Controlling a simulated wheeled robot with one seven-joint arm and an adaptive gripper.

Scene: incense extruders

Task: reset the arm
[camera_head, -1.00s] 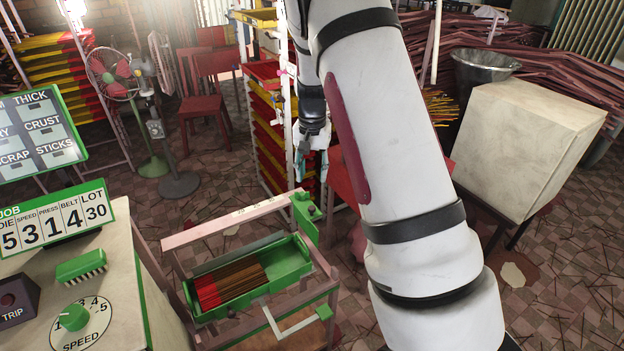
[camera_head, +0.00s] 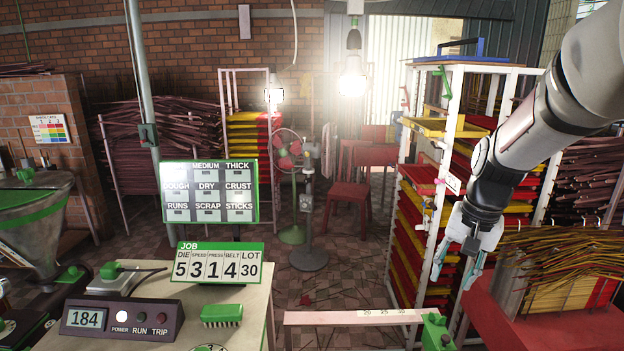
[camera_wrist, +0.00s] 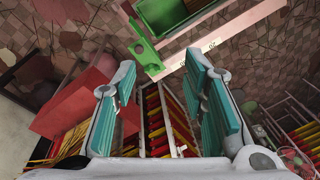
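My gripper (camera_head: 453,275) hangs at the right of the head view, pointing down, in front of the tall white rack (camera_head: 409,140). Its two teal-padded fingers are spread apart. In the wrist view my gripper (camera_wrist: 165,95) shows the same wide gap, with nothing between the pads. Below it in the wrist view are the rack's red and yellow trays (camera_wrist: 163,120). The green tray (camera_wrist: 165,20) on the pink frame lies beyond the fingertips.
A job board (camera_head: 219,267) and a control box (camera_head: 122,318) stand on the bench at left. A red table (camera_head: 560,335) with incense sticks (camera_head: 560,260) is at right. A fan (camera_head: 288,150) stands behind. The floor (camera_head: 335,288) in the middle is mostly clear.

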